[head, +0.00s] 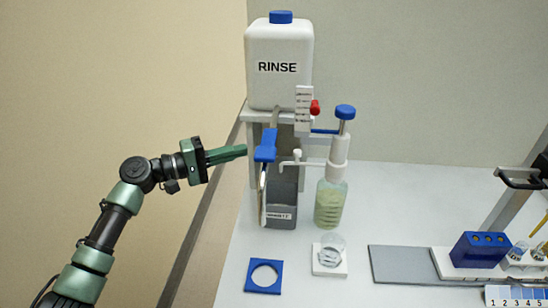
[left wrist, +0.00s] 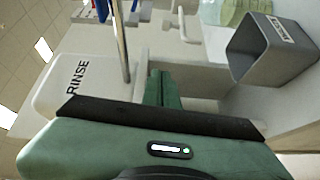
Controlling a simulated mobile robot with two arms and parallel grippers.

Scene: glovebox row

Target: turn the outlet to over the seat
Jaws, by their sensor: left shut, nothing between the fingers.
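My left gripper (head: 240,152) is shut and empty, its green fingers pointing right, close to the blue lever (head: 265,145) of the rinse tap. In the left wrist view the shut fingers (left wrist: 162,88) show beside a metal pipe (left wrist: 122,45). A shiny curved spout (head: 263,195) hangs below the lever, in front of the grey waste box (head: 281,216). A thin white outlet tube (head: 289,162) points left from the pump bottle (head: 330,204). A blue square with a round opening (head: 263,288) lies on the bench in front. Which part is the seat is unclear.
The white RINSE tank (head: 279,68) stands on a stand behind the tap. A white block (head: 330,270) with a clear dish lies right of the blue square. A grey plate (head: 400,265) and a blue rack (head: 480,250) are further right. The bench's left edge is near my arm.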

